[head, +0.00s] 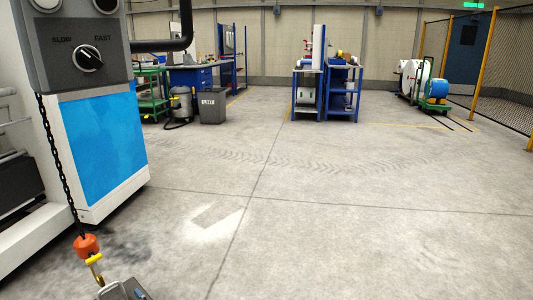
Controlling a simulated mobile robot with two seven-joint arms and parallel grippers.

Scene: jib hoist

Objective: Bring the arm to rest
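No gripper shows clearly in the head view. A grey control box (75,50) with a black knob (89,57) marked SLOW and FAST fills the upper left; the knob's pointer is tilted. A black chain (58,165) runs down from below the box to an orange hook block (87,245). A brass-coloured hook with a yellow latch (94,259) hangs under it. A dark grey object (122,290) lies just below the hook, cut off by the bottom edge; I cannot tell whether the hook touches it. The jib arm is not identifiable.
A white machine with a blue panel (103,145) stands at the left. A grey bin (212,106), blue racks (341,92), a green cart (432,103) and a mesh fence (490,60) stand farther back. The middle floor is clear.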

